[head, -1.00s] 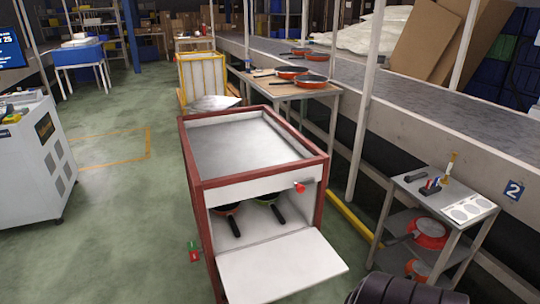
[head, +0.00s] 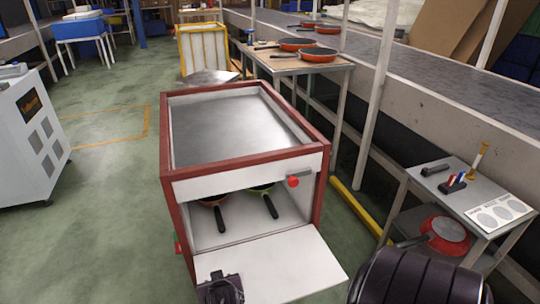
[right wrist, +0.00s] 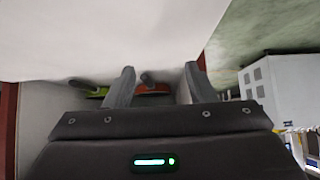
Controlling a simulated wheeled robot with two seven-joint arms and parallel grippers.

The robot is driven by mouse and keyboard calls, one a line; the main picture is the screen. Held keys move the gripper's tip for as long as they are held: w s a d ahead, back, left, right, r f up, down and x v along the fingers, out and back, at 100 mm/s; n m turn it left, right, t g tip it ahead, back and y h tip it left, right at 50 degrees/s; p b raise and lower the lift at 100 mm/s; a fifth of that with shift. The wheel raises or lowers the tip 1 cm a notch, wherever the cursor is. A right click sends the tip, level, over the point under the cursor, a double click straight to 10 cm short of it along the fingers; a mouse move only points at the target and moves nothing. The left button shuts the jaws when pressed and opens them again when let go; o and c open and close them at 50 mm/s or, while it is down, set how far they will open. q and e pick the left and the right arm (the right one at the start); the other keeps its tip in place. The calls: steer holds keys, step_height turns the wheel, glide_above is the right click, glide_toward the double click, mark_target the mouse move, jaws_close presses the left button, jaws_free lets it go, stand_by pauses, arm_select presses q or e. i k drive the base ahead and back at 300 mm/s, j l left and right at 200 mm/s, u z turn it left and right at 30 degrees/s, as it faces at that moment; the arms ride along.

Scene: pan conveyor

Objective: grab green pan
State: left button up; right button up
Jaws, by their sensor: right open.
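The green pan (head: 269,205) lies inside the red-framed cabinet, on the right, with its dark handle pointing out at the open front. Its body is mostly hidden under the cabinet's top. My right gripper (head: 220,289) is low at the front left of the lowered white flap, apart from the pans. In the right wrist view, my right gripper (right wrist: 159,68) is open and empty. The red pan's handle shows between its fingers, farther in, and the green pan (right wrist: 97,92) is left of the fingers. My left gripper is not in view.
A red pan (head: 218,212) lies left of the green pan in the cabinet (head: 318,160). The flap (head: 285,265) is open. A red knob (head: 293,182) sticks out at the upper right. A small shelf table (head: 455,195) stands at right.

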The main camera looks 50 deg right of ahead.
mark_target(264, 192)
steer(key=i+l, duration=0.1)
steer(key=l, duration=0.5)
steer(key=i+l, duration=0.1)
steer(key=l, duration=1.1)
steer(key=i, duration=0.05)
